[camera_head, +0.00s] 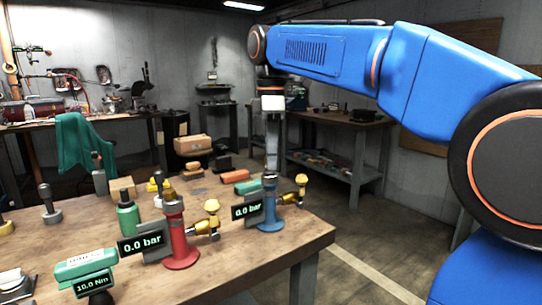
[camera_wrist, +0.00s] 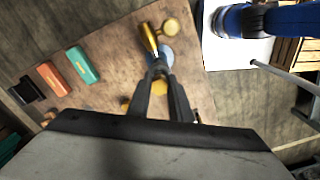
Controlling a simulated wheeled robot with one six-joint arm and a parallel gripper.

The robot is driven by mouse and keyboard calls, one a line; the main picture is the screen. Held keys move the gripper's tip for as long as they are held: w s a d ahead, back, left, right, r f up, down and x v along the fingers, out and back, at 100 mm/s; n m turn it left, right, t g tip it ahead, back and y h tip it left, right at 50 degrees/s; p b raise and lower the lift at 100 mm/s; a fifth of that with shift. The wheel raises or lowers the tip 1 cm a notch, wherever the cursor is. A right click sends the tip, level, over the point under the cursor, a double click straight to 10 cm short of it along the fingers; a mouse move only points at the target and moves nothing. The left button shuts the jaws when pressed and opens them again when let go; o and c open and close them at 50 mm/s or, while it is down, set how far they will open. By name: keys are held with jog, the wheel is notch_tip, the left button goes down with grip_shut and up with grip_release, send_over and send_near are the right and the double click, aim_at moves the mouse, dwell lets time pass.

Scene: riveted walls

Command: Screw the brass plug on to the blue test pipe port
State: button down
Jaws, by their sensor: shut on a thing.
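The blue test pipe (camera_head: 270,212) stands upright on the workbench near its right end, with a grey 0.0 bar display and a brass valve on its sides. My gripper (camera_head: 271,168) points straight down over the pipe's top port, its fingertips at or just above it. In the wrist view my gripper (camera_wrist: 162,76) is shut on the brass plug (camera_wrist: 160,88), a yellow piece between the fingers. Part of the pipe's blue base (camera_wrist: 165,52) shows beyond the fingertips. The fingers hide the port, so I cannot tell whether plug and port touch.
A red test pipe (camera_head: 176,232) with its own 0.0 bar display (camera_head: 142,244) stands to the left. The bench's front right corner is clear.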

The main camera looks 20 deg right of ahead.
jog(key=shift+f, duration=0.85)
jog(key=c, duration=1.5)
grip_release()
notch_tip(320, 180, up, 12)
jog(key=s+d+f+m+t, duration=0.1)
jog(key=s+f+m, duration=0.4)
jog(key=f, duration=0.8)
jog(key=s+d+f+m+t, duration=0.2)
jog(key=s+d+f+m, duration=0.2)
jog(key=s+f, duration=0.6)
jog(key=s+d+f+m+t, duration=0.1)
jog(key=s+d+f+m, duration=0.2)
jog(key=f, duration=1.3)
jog(key=shift+s+m+t, duration=0.4)
jog(key=shift+s+m, duration=1.3)
jog(key=shift+s, duration=0.9)
jog(key=shift+o, duration=0.2)
jog(key=shift+r, duration=0.1)
